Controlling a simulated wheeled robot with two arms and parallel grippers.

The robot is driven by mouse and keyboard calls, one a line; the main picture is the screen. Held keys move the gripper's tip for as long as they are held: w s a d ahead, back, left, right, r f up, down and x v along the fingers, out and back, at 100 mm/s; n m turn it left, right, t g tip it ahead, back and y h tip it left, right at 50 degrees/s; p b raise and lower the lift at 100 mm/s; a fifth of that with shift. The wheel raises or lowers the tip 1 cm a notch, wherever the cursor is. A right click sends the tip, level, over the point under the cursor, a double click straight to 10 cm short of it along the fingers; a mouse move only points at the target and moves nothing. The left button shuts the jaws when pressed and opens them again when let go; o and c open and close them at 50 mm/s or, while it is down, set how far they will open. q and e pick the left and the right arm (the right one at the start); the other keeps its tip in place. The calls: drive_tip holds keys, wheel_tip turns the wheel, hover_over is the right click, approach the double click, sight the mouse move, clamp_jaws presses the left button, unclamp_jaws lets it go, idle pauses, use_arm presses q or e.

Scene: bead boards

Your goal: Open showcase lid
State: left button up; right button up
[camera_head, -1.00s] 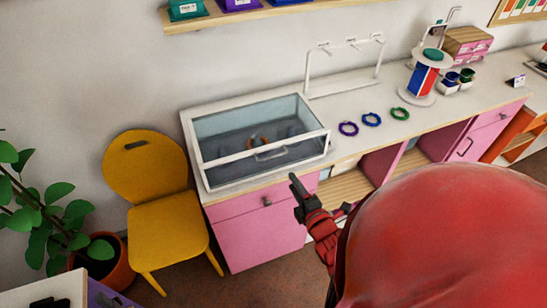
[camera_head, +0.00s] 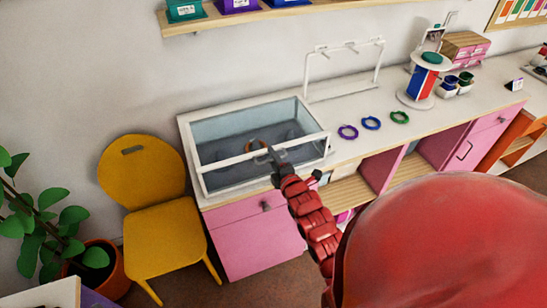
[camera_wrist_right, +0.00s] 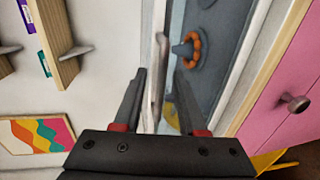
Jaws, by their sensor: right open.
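The showcase (camera_head: 192,130) is a white-framed glass box on the left end of the counter. Its glass lid looks closed, with a white front rail. An orange bracelet (camera_head: 256,145) lies inside on a grey display; it also shows in the right wrist view (camera_wrist_right: 190,49). My right gripper (camera_head: 273,150) is at the showcase's front rail. In the right wrist view my open gripper (camera_wrist_right: 160,90) has the pale lid handle (camera_wrist_right: 160,70) between or just beyond its fingers. I cannot tell whether they touch it. My left gripper is not in view.
Purple, blue and green bracelets (camera_head: 348,132) lie on the counter right of the showcase. A white rack (camera_head: 344,45) stands behind them. A yellow chair (camera_head: 165,230) stands left of the pink drawer front (camera_head: 255,240). A shelf (camera_head: 235,18) hangs above.

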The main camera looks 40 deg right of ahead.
drive_tip(key=shift+c, duration=0.3)
clamp_jaws()
idle(1.2)
